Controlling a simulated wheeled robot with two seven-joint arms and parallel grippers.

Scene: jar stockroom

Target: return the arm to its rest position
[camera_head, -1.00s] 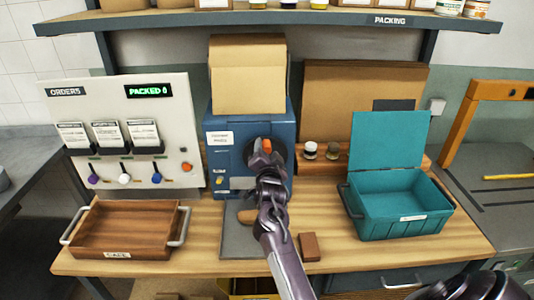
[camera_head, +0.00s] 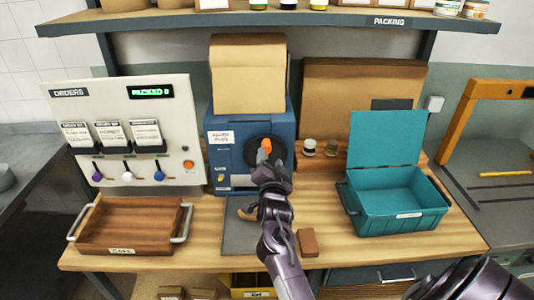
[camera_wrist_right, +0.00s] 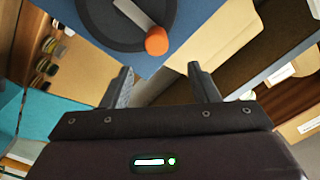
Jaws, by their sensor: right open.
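My right arm reaches up from the bottom middle of the head view. Its gripper (camera_head: 264,172) is in front of the blue machine (camera_head: 222,160), just below a lever with an orange tip (camera_head: 265,146) on a dark round dial. In the right wrist view the two fingers (camera_wrist_right: 162,88) stand wide apart with nothing between them. The orange tip (camera_wrist_right: 157,41) shows beyond the fingers there, and I see no contact. My left gripper is not in view.
A brown wooden tray (camera_head: 130,249) stands at the left of the bench. An open teal box (camera_head: 398,222) stands at the right. Two small jars (camera_head: 309,147) sit beside the machine. A brown block (camera_head: 308,242) lies near the front edge. A shelf (camera_head: 270,24) crosses above.

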